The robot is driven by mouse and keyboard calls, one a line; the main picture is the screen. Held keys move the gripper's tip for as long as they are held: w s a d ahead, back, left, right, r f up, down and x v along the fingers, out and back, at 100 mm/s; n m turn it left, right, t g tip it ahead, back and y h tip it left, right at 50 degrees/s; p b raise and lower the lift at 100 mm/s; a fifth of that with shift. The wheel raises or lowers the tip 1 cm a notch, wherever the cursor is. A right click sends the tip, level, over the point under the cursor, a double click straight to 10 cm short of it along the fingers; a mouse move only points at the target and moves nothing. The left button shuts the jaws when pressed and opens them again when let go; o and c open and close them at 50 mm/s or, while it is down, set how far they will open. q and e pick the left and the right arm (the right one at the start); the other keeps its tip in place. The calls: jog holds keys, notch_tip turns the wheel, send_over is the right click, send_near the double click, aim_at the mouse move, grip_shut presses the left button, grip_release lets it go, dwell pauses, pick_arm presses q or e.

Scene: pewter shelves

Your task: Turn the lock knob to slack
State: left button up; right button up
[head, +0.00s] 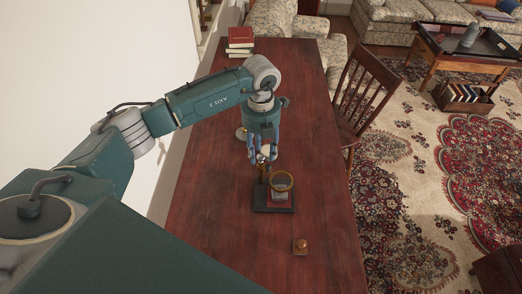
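A small instrument stands on the dark wooden table: a dark square base (262,208) with a brass post and a brass ring (281,181) at its right. My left gripper (264,154) points down at the top of the post, behind and left of the ring. A small pale round part (265,150) shows between its fingers. It may be the lock knob, but it is too small to be sure. Whether the fingers press on it cannot be told. My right gripper is out of view.
A small orange-brown block (300,246) lies on the table (215,215) nearer me. A pale round object (241,133) is partly hidden behind my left gripper. Red books (240,38) lie at the far end. A wooden chair (360,95) stands at the right edge.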

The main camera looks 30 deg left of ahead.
aim_at(261, 156)
pick_arm(q)
notch_tip(261, 156, up, 12)
dwell(0.6)
jog(key=shift+s+f, duration=0.1)
dwell(0.4)
